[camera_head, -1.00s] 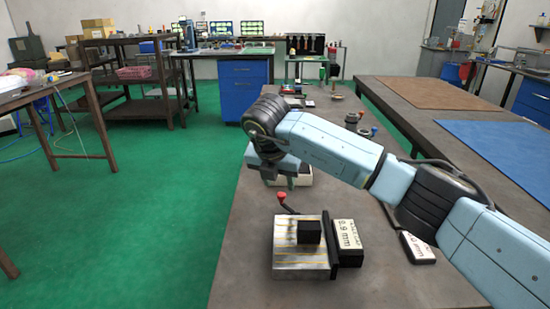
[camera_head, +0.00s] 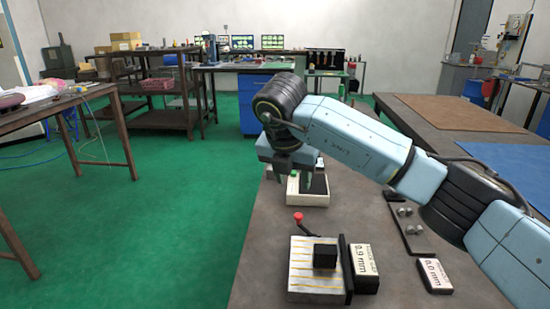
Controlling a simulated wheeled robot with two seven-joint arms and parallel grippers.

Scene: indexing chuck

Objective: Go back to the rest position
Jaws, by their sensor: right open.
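My right arm comes in from the right, and its right gripper (camera_head: 292,178) hangs down over the far part of the workbench. It is open, with nothing seen between its fingers. The gripper is in front of a cream and dark box-like block (camera_head: 308,197), and I cannot tell how far above it is. The chuck-like fixture (camera_head: 314,283) stands nearer on the bench, with a pale striped top, a black cube (camera_head: 325,256) on it and a red-knobbed lever (camera_head: 298,217). My left gripper is not in view.
A label block (camera_head: 363,268) stands against the fixture's right side, and another label block (camera_head: 434,276) lies further right. A dark plate with metal studs (camera_head: 408,226) lies under my forearm. The workbench (camera_head: 392,290) is bare between these. Green floor is open at left.

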